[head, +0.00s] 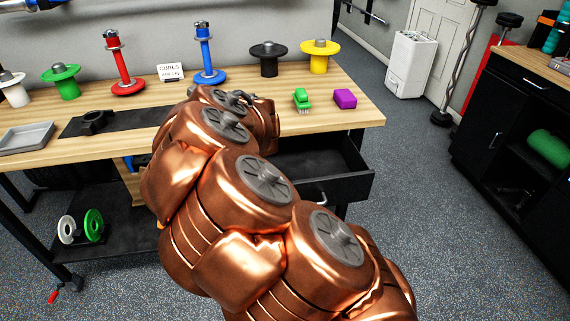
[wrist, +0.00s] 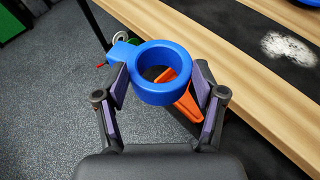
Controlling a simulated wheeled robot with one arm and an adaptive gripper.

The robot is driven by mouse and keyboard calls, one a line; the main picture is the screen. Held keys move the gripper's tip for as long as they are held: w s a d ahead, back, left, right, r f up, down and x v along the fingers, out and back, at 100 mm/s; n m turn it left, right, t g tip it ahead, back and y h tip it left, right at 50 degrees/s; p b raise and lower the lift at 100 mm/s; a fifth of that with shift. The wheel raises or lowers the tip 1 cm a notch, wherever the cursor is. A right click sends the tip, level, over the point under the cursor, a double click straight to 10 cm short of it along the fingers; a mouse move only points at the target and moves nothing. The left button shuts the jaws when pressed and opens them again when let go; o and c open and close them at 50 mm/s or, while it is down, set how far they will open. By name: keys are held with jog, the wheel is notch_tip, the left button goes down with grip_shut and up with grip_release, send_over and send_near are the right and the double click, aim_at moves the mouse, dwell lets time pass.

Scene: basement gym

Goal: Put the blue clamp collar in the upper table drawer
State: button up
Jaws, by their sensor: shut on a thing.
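The blue clamp collar (wrist: 182,57), a ring with a small tab, sits between the fingers of my gripper (wrist: 161,84) in the wrist view. The fingers press it from both sides, and it is held above the floor beside the table edge. In the head view my arm hides the gripper; a small blue patch shows left of the arm, but I cannot tell what it is. The table drawer (head: 345,160) stands pulled open under the right part of the wooden table (head: 345,112). Its visible inside looks empty; my arm hides its left part.
Plate posts and spools line the table's back. A grey tray (head: 27,138), a black collar (head: 93,122), a green clamp (head: 301,99) and a purple block (head: 345,99) lie nearer. An orange object (wrist: 187,103) shows below the held collar. Floor right of the drawer is clear.

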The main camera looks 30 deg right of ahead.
jog(key=f+n+y+b, duration=0.1)
jog(key=d+f+n+g+y+b, duration=0.1)
jog(key=b, duration=0.2)
jog(key=shift+w+d+f+n+y, duration=0.2)
jog(key=shift+w+f+n+y, duration=0.2)
jog(key=shift+n+g+y, duration=0.7)
jog(key=shift+n+g, duration=0.1)
jog(key=d+b, duration=0.1)
jog(key=d, duration=0.1)
jog(key=s+d+b, duration=0.1)
jog(key=d+b, duration=0.2)
jog(key=d, duration=0.1)
jog(key=shift+s+d+f, duration=0.3)
jog(key=shift+d+f, duration=0.05)
jog(key=shift+n+y, duration=0.3)
jog(key=shift+n, duration=0.1)
jog(key=s+d+f+b, duration=0.1)
jog(key=s+d+b, duration=0.1)
jog(key=d, duration=0.3)
jog(key=s+d+f+b, duration=0.1)
jog(key=s+d+b, duration=0.1)
jog(key=s+d, duration=0.2)
jog(key=s+d+f+b, duration=0.1)
jog(key=s+d, duration=0.2)
jog(key=d, duration=0.5)
jog(key=shift+s+d+b, duration=0.1)
jog(key=shift+d+b, duration=0.15)
jog(key=shift+b, duration=0.15)
grip_shut()
